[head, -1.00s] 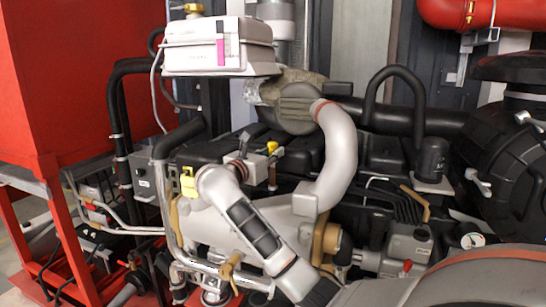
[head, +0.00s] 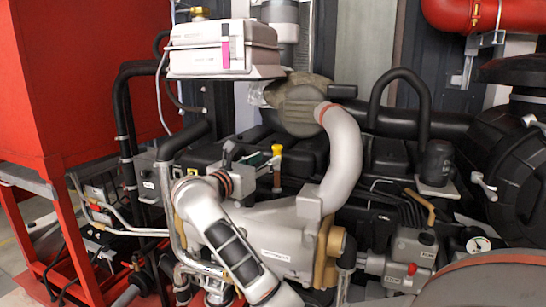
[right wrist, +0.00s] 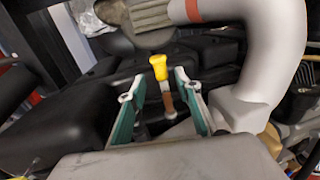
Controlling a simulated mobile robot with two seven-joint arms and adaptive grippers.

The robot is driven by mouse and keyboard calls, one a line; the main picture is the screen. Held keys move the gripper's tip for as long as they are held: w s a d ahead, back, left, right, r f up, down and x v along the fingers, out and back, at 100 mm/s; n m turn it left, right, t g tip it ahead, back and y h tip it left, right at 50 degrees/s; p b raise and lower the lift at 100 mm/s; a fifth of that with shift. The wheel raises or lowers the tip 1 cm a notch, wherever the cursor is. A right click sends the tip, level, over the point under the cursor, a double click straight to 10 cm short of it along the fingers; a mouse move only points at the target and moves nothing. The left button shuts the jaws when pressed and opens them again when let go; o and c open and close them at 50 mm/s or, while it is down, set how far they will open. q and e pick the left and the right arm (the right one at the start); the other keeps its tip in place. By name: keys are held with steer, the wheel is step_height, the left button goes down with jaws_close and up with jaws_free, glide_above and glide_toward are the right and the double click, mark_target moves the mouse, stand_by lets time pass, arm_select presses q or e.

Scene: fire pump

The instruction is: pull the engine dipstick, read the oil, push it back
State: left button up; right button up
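The dipstick has a yellow handle (head: 277,150) on a brown stem and stands upright on the engine; its lower part is hidden in the head view. The yellow handle also shows in the right wrist view (right wrist: 158,67), with the brown stem below it. My right gripper (head: 268,163) is just left of the dipstick. In the right wrist view its two green-padded fingers (right wrist: 158,88) are apart, with the stem seen between them and no contact visible. Whether the stem is truly between the pads or beyond them, I cannot tell. My left gripper is not in view.
A thick grey pipe (head: 343,160) curves down right of the dipstick and lies close to the right finger in the wrist view. Black engine covers (head: 305,150) lie behind. A red tank (head: 80,80) stands at left.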

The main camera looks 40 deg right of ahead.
steer(key=shift+v, duration=2.3)
